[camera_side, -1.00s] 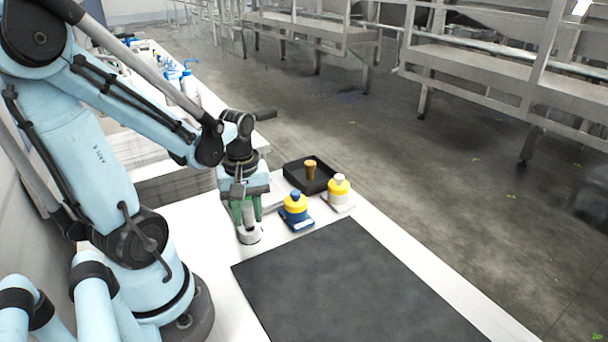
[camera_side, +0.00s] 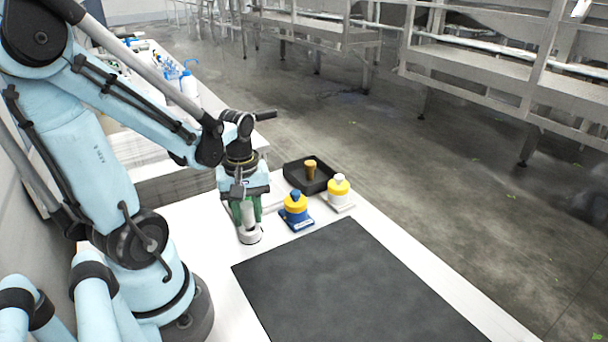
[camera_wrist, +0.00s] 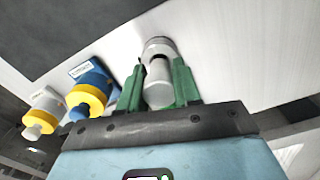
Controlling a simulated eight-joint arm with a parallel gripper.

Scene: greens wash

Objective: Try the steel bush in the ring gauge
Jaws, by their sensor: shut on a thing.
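My gripper (camera_wrist: 159,90) has green fingers, shut on a pale grey cylinder, which I take as the steel bush (camera_wrist: 158,84). In the side view my gripper (camera_side: 247,214) points down and holds it upright. Directly at its lower end is a wider, light grey round piece (camera_side: 250,237), apparently the ring gauge, on the white bench. It also shows beyond the fingertips in the wrist view (camera_wrist: 158,46), with a dark patch at the joint. I cannot tell whether the bush is inside it or resting on it.
A blue bottle-like piece with a yellow collar (camera_side: 296,206) and a white one (camera_side: 339,188) stand close right of my gripper. A black tray (camera_side: 294,176) behind them holds a brass-coloured piece (camera_side: 310,168). A dark mat (camera_side: 350,285) lies bare in front.

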